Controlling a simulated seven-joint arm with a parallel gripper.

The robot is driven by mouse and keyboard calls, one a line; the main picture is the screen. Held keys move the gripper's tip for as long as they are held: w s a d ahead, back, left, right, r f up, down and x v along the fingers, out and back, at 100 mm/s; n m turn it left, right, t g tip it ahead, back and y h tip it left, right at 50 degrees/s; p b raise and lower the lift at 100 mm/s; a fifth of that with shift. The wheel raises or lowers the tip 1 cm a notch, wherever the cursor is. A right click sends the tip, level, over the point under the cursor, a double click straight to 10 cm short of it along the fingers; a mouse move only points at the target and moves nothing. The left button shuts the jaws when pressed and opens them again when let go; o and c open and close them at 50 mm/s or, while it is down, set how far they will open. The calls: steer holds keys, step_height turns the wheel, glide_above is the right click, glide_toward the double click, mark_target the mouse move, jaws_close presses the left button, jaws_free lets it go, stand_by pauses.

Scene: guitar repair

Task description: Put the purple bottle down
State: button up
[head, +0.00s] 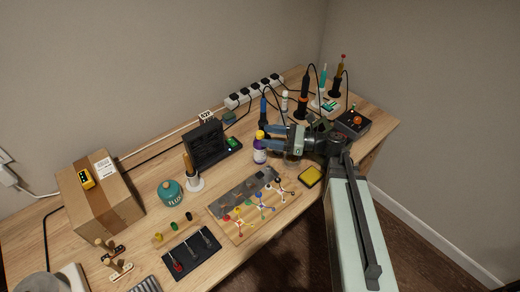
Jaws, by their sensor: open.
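The purple bottle (260,153) has a yellow cap and a pale label. It stands upright on the wooden table, to the right of the black device with the green light. My gripper (270,138) reaches in from the right, with its blue-grey fingers at the bottle's upper part. The jaws are open. I cannot tell whether a finger touches the bottle.
A wooden board with coloured wires (246,228) lies in front of the bottle. A yellow sponge (309,176) is to the right. A blue-topped tool (263,112) stands close behind. A black device (204,146) is to the left. A teal jar (170,192) is farther left.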

steer(key=shift+w+a+r, duration=0.1)
steer(key=shift+a, duration=1.25)
steer(key=shift+w+a, duration=0.1)
steer(key=shift+a, duration=1.25)
jaws_close()
